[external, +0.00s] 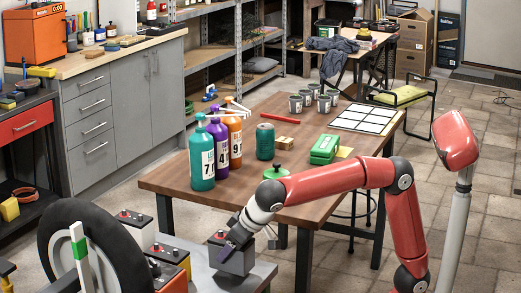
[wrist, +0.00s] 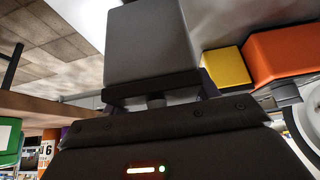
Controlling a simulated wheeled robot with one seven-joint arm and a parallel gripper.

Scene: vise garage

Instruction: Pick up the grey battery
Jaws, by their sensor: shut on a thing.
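The grey battery (external: 236,262) is a dark grey box with red detail on top, at the lower middle of the external view. My gripper (external: 232,240) is shut on it from above. In the wrist view the grey battery (wrist: 148,45) shows as a plain grey block filling the upper middle, between the fingers of my gripper (wrist: 152,92). It is over or at the grey bench (external: 200,275); whether its underside touches the bench is hidden.
An orange battery (external: 173,254) and a grey-topped one (external: 135,218) stand to the left, near a black tyre (external: 105,225). Behind is a wooden table (external: 170,181) with bottles (external: 202,160), a green can (external: 265,142) and a green box (external: 323,150).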

